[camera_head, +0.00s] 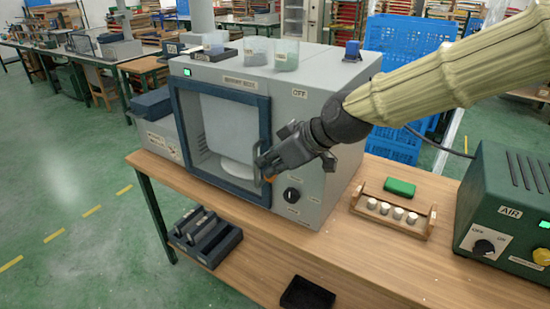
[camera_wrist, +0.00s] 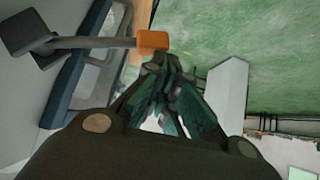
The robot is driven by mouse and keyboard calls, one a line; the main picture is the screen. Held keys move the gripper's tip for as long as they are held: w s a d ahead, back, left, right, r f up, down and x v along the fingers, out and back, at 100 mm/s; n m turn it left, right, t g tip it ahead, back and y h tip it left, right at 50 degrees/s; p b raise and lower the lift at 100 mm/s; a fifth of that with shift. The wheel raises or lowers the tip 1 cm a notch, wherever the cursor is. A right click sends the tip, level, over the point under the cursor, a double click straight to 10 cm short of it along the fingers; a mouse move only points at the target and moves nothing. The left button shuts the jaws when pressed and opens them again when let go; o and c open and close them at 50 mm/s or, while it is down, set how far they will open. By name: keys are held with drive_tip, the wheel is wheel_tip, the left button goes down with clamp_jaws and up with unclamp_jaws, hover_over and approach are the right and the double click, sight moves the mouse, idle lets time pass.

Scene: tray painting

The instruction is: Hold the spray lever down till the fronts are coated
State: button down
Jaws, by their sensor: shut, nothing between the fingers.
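The grey spray booth (camera_head: 325,85) stands on the wooden bench, with a dark blue framed window (camera_head: 268,105) on its front. Behind the window are a pale upright panel (camera_head: 228,122) and a white round plate (camera_head: 237,172). I cannot tell whether anything there is coated. The spray lever, a grey rod with an orange end (camera_wrist: 153,40), shows in the wrist view; a bit of orange (camera_head: 271,178) shows by my gripper (camera_head: 262,172) in the head view. My gripper is shut and empty at the booth front, its fingertips (camera_wrist: 165,70) close beside the orange end. Contact is unclear.
A black knob (camera_head: 291,195) sits on the booth front, below an OFF label (camera_head: 299,93). Right of it stand a wooden rack (camera_head: 393,222) with several white pots, a green block (camera_head: 399,187) and the green AIR box (camera_head: 500,215). A dark slotted tray (camera_head: 207,240) lies front left.

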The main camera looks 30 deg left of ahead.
drive_tip(key=shift+f, duration=0.6)
drive_tip(key=shift+s+f, duration=0.15)
drive_tip(key=shift+f, duration=0.1)
idle(1.1)
drive_tip(key=shift+r, duration=0.2)
idle(2.8)
drive_tip(key=s+d+r, duration=0.5)
drive_tip(key=d+r, duration=0.1)
drive_tip(key=r, duration=0.4)
drive_tip(key=shift+d+r+p, duration=0.15)
drive_tip(key=shift+d+p, duration=0.15)
drive_tip(key=shift+p, duration=0.05)
idle(0.4)
